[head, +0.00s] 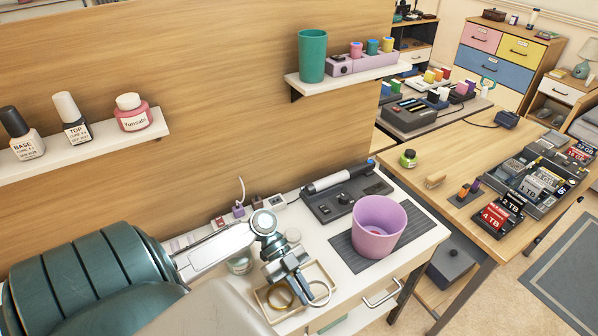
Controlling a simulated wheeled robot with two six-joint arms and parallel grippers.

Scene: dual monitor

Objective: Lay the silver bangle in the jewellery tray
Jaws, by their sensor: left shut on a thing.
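The silver bangle (329,291) is a thin shiny ring, held by my left gripper (301,279) over the right part of the jewellery tray. My left gripper is shut on it. The jewellery tray (263,305) is a shallow, light wooden box at the front of the white desk. A gold-coloured ring (273,299) lies in its left part. The gripper and its arm hide part of the tray. I cannot tell whether the bangle touches the tray floor. My right gripper is not in view.
A purple cup (379,226) stands on a dark mat right of the tray. A dark grey device (345,199) and a small glass jar (240,264) stand behind. A drawer handle (381,294) juts out at the desk's front. Shelves line the wooden panel.

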